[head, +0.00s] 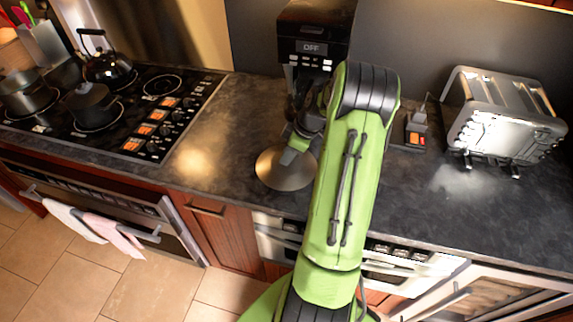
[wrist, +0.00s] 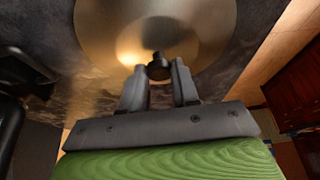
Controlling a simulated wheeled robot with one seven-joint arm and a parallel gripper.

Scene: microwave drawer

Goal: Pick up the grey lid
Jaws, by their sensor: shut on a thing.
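The grey lid (head: 284,172) is a round, shiny metal disc near the front of the dark counter, left of my arm in the head view. It also fills the top of the wrist view (wrist: 200,25), with a small black knob (wrist: 158,68) at its middle. My gripper (head: 293,152) is over the lid. In the wrist view its two fingers (wrist: 159,82) stand on either side of the knob, shut on it. I cannot tell whether the lid rests on the counter or is slightly above it. My arm hides part of the area right of the lid.
A stove with pots (head: 92,106) and a kettle (head: 107,66) is at the left. A black coffee machine (head: 312,45) stands behind the lid. A toaster (head: 503,120) is at the right. The counter (head: 225,135) is clear left of the lid.

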